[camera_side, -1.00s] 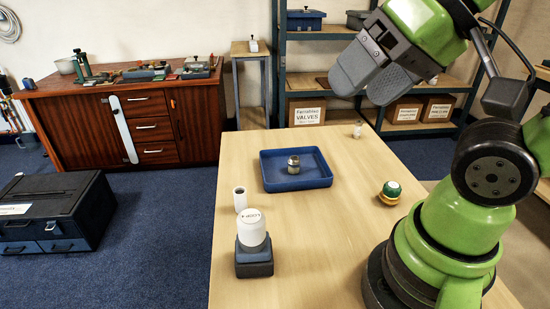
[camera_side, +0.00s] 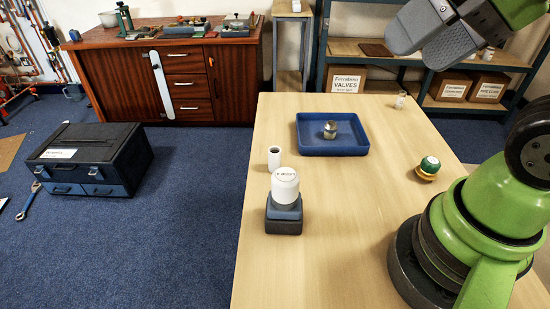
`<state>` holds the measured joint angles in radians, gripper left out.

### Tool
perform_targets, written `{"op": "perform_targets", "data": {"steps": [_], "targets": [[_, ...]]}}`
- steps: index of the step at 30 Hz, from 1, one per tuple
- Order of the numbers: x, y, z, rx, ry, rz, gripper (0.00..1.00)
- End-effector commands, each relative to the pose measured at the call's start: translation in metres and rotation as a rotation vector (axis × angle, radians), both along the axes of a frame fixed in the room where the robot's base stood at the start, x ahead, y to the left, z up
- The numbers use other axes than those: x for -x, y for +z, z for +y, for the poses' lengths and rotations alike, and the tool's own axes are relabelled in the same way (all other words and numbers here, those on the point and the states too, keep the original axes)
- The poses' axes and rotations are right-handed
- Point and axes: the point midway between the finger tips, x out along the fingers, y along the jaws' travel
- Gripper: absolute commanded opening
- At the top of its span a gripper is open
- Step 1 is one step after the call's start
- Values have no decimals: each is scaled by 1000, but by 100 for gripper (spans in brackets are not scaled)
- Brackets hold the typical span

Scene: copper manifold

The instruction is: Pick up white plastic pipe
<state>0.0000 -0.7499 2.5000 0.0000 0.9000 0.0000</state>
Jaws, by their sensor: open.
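A short white pipe (camera_side: 274,159) with a dark open top stands upright on the wooden table (camera_side: 330,230), near its left edge. It is just behind and left of a white capped jar on a dark base. My gripper (camera_side: 428,38) is at the upper right, raised above the table's far right side. It is open, with nothing between its fingers, and well away from the pipe. Its upper part is cut off by the frame edge.
The white-topped jar (camera_side: 285,186) sits on a dark blue block (camera_side: 284,222) close to the pipe. A blue tray (camera_side: 303,146) holds a metal fitting (camera_side: 330,130). A green-and-orange item (camera_side: 428,168) and a small white piece (camera_side: 400,100) stand at right. The table's middle is clear.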

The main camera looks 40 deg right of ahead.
Motion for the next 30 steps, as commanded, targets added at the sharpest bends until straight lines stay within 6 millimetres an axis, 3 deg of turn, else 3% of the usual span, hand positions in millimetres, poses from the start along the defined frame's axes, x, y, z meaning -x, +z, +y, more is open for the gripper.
{"op": "perform_targets", "data": {"steps": [1, 3, 14, 17, 23, 30], "targets": [[0, 0, 0, 0, 0, 0, 71], [0, 0, 0, 0, 0, 0, 58], [-7, 1, 0, 12, 13, 18, 58], [-25, 3, -1, 40, 41, 59, 58], [-84, -8, -2, 128, 144, 181, 58], [-156, -57, 1, 227, 291, 328, 58]]}}
